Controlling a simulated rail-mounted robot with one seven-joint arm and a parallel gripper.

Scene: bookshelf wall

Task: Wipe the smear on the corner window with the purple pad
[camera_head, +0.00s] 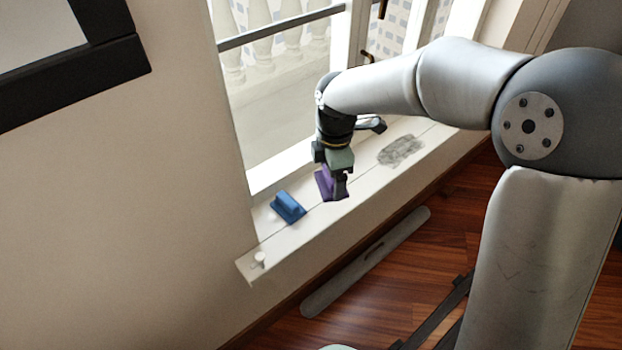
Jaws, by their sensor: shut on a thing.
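My gripper (336,180) points down over the white window sill and is shut on the purple pad (323,184). The gripper hides part of the pad. I cannot tell whether the pad touches the sill. A grey smear (401,150) lies on the sill, to the right of the gripper and a little farther up the picture. It shows on the sill board, not on the glass. The window (285,75) stands behind the sill, partly hidden by my arm.
A blue pad (288,207) with a raised grip sits on the sill, left of the gripper. A small white knob (259,259) is at the sill's near left end. A long grey panel (366,262) lies below the sill by the wooden floor. A black frame (110,60) hangs on the left wall.

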